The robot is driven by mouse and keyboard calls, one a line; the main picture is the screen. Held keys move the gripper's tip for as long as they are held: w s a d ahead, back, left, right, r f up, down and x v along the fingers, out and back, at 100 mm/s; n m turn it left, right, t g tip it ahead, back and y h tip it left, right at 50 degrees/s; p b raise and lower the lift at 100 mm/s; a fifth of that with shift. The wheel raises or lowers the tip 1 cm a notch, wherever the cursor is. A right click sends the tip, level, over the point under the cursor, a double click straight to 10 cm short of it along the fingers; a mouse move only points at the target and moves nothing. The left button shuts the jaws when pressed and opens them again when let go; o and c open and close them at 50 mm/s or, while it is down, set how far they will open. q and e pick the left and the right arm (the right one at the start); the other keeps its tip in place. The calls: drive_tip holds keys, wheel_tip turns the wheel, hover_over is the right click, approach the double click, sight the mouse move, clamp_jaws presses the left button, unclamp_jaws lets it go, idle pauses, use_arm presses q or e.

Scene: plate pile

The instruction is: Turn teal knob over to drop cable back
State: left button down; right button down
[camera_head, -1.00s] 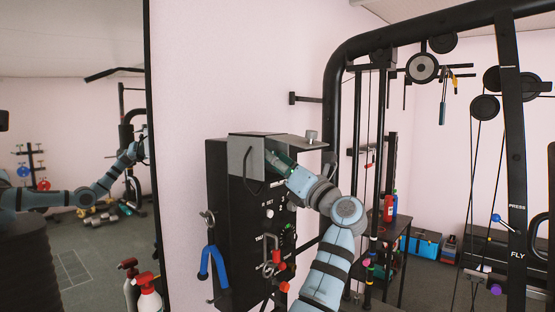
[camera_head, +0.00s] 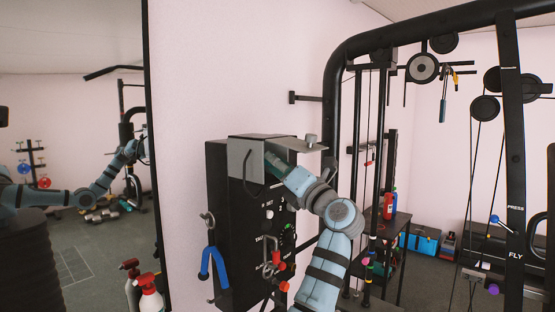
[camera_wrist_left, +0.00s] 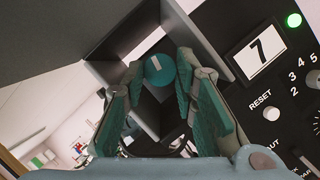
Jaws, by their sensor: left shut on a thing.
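The teal knob (camera_wrist_left: 160,70), round with a white mark across its face, sits under a grey hood in the left wrist view. My left gripper (camera_wrist_left: 150,85) has its green-padded fingers around the knob and is shut on it. In the head view the same gripper (camera_head: 277,160) reaches under the hood (camera_head: 262,141) on top of the black control box (camera_head: 236,215); the knob is hidden there. Thin dark cables (camera_head: 472,190) run down the gym machine at right. I cannot tell which cable belongs to the knob. My right gripper is out of view.
The box front has a display reading 7 (camera_wrist_left: 262,52), a lit green lamp (camera_wrist_left: 293,20) and a RESET button (camera_wrist_left: 271,113). A blue-handled clip (camera_head: 213,262) and red-tipped hooks (camera_head: 274,262) hang on the box. Black machine posts (camera_head: 335,120) stand close right of my arm.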

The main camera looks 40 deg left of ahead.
use_arm(q)
drive_tip(key=shift+s+r+m+t+h+p, duration=0.1)
drive_tip(key=shift+m+t+h+p, duration=0.3)
drive_tip(key=shift+m+p, duration=0.95)
drive_tip(key=shift+r+m+t+h+p, duration=0.1)
drive_tip(key=shift+m+t+h+p, duration=0.3)
drive_tip(key=shift+m+p, duration=0.9)
drive_tip(key=shift+f, duration=0.1)
drive_tip(key=c, duration=1.6)
unclamp_jaws()
drive_tip(key=shift+o, duration=0.2)
drive_tip(key=v, duration=1.2)
